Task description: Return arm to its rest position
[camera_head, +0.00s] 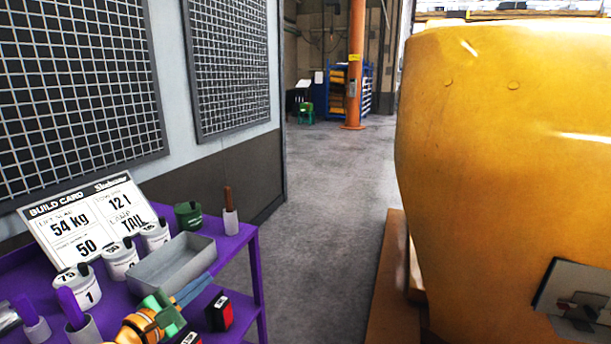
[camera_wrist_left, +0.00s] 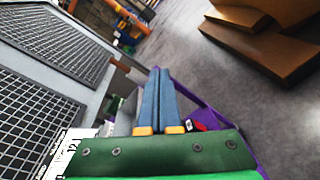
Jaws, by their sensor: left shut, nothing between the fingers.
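My left arm comes in at the bottom left of the head view, low over the purple cart. My left gripper (camera_head: 196,287) has a green body and blue fingers, and its fingers are shut with nothing between them. It is beside the front edge of the grey tray (camera_head: 172,276). In the left wrist view the two blue fingers of the left gripper (camera_wrist_left: 159,75) lie together, pointing away over the purple cart (camera_wrist_left: 212,113). My right gripper is not in view.
The purple cart (camera_head: 250,262) holds a build card (camera_head: 88,222), white weights (camera_head: 86,292), a green cup (camera_head: 188,215) and a red-and-black box (camera_head: 219,312). A large yellow casting (camera_head: 500,130) stands right on a brown base (camera_head: 388,285). Grey floor (camera_head: 325,215) is clear between them.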

